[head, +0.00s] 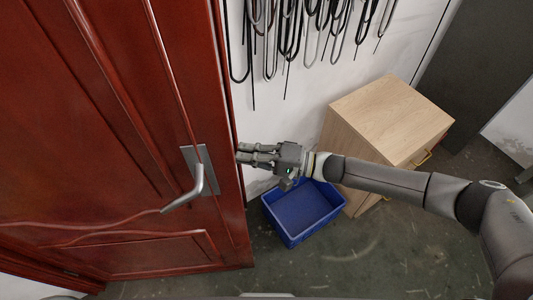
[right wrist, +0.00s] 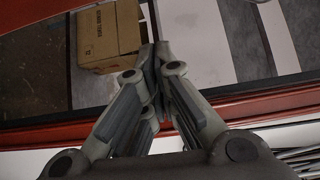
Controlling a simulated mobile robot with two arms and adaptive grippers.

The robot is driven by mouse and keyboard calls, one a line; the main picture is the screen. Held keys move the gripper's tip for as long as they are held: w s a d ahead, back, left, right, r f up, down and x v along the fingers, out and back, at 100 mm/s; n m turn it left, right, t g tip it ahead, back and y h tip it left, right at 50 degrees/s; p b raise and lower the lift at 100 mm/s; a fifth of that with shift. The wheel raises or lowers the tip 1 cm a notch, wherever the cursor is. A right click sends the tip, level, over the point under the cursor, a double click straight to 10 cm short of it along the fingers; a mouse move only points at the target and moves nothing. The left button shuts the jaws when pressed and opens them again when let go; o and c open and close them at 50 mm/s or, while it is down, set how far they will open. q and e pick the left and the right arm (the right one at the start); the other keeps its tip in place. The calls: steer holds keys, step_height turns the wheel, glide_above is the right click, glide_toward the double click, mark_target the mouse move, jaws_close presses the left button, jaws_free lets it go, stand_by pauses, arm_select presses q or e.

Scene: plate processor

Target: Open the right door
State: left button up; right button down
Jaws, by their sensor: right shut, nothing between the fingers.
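The red door (head: 90,120) fills the left of the head view, with a silver lever handle (head: 187,190) on a plate near its right edge. My right gripper (head: 240,153) is at that edge, right of the handle and apart from it, with its fingers pointing left. In the right wrist view the fingers (right wrist: 150,55) are together and empty. They point past a red edge (right wrist: 270,105) into an opening, so the door appears ajar. Whether the fingertips touch the door cannot be told. My left gripper is not in view.
A blue bin (head: 300,211) stands on the floor below my right gripper, beside a light wooden cabinet (head: 385,120). Dark cables (head: 290,30) hang on the white wall. A cardboard box (right wrist: 108,35) shows through the opening. Floor in front is clear.

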steer(key=s+p, duration=0.1)
steer(key=s, duration=0.2)
steer(key=shift+s+a+p, duration=0.1)
steer(key=shift+s+p, duration=0.3)
